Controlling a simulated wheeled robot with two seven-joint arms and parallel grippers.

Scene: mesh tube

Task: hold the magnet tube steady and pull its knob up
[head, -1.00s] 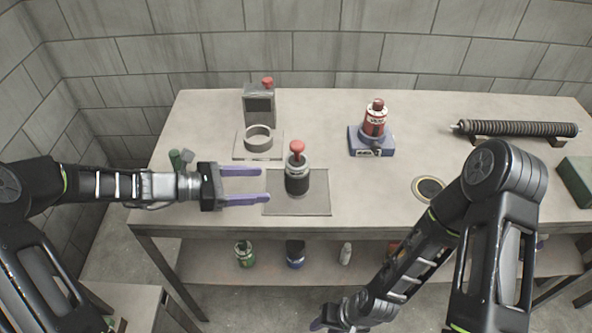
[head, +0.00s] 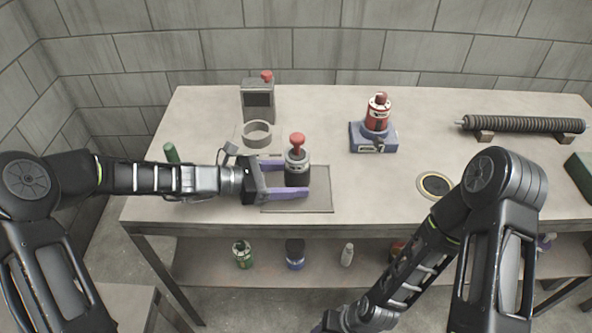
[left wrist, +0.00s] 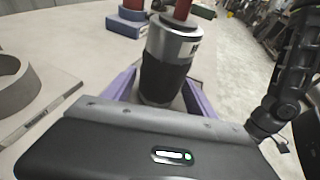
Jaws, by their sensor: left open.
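The magnet tube (head: 297,174) stands upright on a grey mat (head: 318,188) on the table. It has a dark body, a silvery upper part and a red knob (head: 297,139) on top. My left gripper (head: 288,179) is open, with its purple fingers on either side of the tube's body. In the left wrist view the tube (left wrist: 166,75) stands between the open fingers, and the top of its knob is cut off. Whether a finger touches it I cannot tell. My right gripper (head: 325,325) is low, in front of the table, mostly hidden at the bottom edge.
Behind the tube are a grey ring stand (head: 257,134) and a grey box with a red knob (head: 258,103). A red bottle-like device on a blue base (head: 374,143) stands at right. A ribbed rod (head: 525,124) lies far right. Bottles stand on the lower shelf (head: 210,264).

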